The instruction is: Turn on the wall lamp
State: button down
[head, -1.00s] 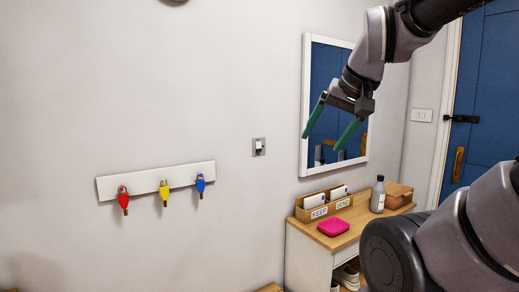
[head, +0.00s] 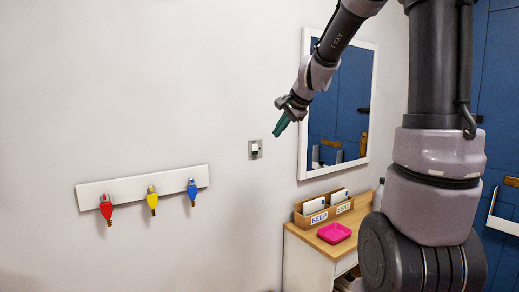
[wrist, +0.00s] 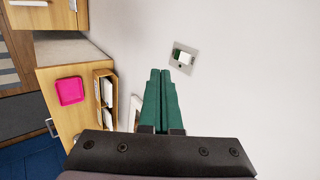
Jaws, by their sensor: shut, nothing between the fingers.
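A small wall switch (head: 255,149) with a grey plate and a white rocker is on the wall left of the mirror. It also shows in the wrist view (wrist: 184,58), just beyond and right of the fingertips. My gripper (head: 277,132) has green fingers and is shut and empty, above and right of the switch in the head view. In the wrist view its fingers (wrist: 160,74) lie side by side and point toward the wall. A gap seems to remain between fingertips and switch. No wall lamp is clearly seen in any frame now.
A wooden console (head: 300,243) stands below the mirror (head: 340,105), with a letter box (head: 322,210) and a pink tray (head: 334,233). A white rail (head: 140,188) with red, yellow and blue keys is at left. The wall between is bare.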

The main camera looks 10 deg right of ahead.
jog(key=shift+m, duration=0.7)
jog(key=w, duration=0.1)
jog(key=w+f, duration=0.1)
jog(key=w, duration=0.1)
jog(key=shift+w+d+f, duration=0.15)
jog(key=shift+w+d, duration=0.1)
jog(key=shift+w, duration=0.15)
jog(key=shift+f, duration=0.1)
send_near(256, 154)
notch_tip(256, 154, down, 4)
jog(key=shift+w+a+f, duration=0.1)
jog(key=shift+w+a, duration=0.2)
jog(key=shift+w, duration=0.3)
jog(key=shift+w+a+f, duration=0.1)
jog(key=shift+w+a, duration=0.15)
jog(key=shift+w, duration=0.4)
jog(key=shift+w+a+f, duration=0.1)
jog(key=shift+w+a, duration=0.2)
jog(key=shift+w, duration=0.3)
jog(key=shift+w+a+f, duration=0.1)
